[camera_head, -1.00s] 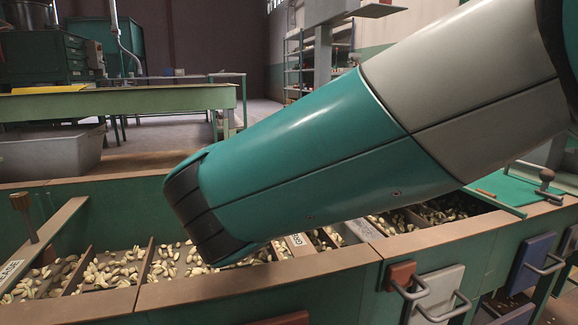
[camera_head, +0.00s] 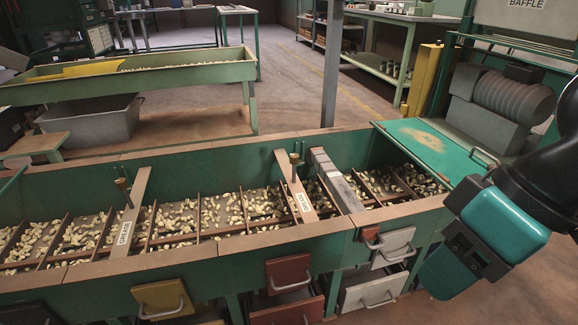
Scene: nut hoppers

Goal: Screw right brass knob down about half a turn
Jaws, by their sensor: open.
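The right brass knob (camera_head: 294,159) is small and stands upright on a thin post at the right labelled cross strip (camera_head: 295,185), which spans the nut trough. A second brass knob (camera_head: 122,185) stands on the left labelled cross strip (camera_head: 131,210). The strips' labels are too small to read surely. My gripper (camera_head: 472,255) is at the lower right, beyond the trough's right end, well apart from both knobs. It shows as teal blocks with a black part between and appears open and empty. Its fingertips do not show clearly.
The long green trough (camera_head: 200,262) has several compartments of nuts. A row of grey blocks (camera_head: 335,180) crosses it right of the right knob. A teal lid (camera_head: 425,140) covers its right end. Drawers with handles (camera_head: 390,245) jut from the front. A bench (camera_head: 150,80) stands behind.

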